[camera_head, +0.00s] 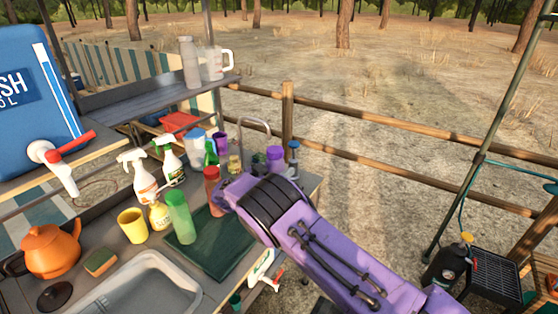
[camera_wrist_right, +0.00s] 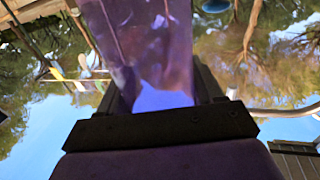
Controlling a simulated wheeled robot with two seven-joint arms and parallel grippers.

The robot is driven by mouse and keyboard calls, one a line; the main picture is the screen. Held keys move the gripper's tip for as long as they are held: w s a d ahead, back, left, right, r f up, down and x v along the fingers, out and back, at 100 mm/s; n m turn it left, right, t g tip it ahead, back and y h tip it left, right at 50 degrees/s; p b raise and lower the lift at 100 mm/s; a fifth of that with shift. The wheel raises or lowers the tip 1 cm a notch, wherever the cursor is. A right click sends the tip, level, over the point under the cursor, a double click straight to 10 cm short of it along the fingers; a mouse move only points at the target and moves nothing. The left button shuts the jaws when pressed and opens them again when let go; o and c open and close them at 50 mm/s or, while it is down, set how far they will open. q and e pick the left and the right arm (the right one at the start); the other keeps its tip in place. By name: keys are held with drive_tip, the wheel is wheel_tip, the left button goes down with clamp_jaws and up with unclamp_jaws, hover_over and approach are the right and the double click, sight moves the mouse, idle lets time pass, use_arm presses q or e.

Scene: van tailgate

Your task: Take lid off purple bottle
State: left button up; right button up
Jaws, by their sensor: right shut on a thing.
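A translucent purple bottle (camera_wrist_right: 150,45) fills the middle of the right wrist view. My right gripper (camera_wrist_right: 158,88) is shut on it, with one dark finger on each side. In the head view my purple right arm reaches from the lower right over the counter, and its wrist hides the fingers. A purple bottle top (camera_head: 275,154) shows just beyond that wrist; I cannot tell whether it is the held bottle's lid. My left gripper is not in view.
A dark green board (camera_head: 212,245) is largely bare. A grey sink (camera_head: 150,285) is at front.

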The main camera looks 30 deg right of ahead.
sight(279, 166)
drive_tip(key=s+a+r+p, duration=0.1)
drive_tip(key=r+p, duration=0.1)
drive_tip(key=s+a+r+p, duration=0.1)
drive_tip(key=s+p, duration=0.1)
drive_tip(key=s+a+r+p, duration=0.1)
drive_tip(key=s+r+p, duration=0.1)
drive_tip(key=shift+s+a+r, duration=0.2)
drive_tip(key=shift+a+r, duration=0.15)
use_arm(q)
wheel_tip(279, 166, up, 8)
drive_tip(key=b, duration=0.1)
use_arm(e)
drive_tip(key=s+a, duration=0.2)
drive_tip(key=s, duration=0.1)
drive_tip(key=shift+s+a+r, duration=0.2)
drive_tip(key=shift+a, duration=0.05)
drive_tip(key=shift+o, duration=0.5)
drive_tip(key=c, duration=0.6)
drive_tip(key=shift+o, duration=0.2)
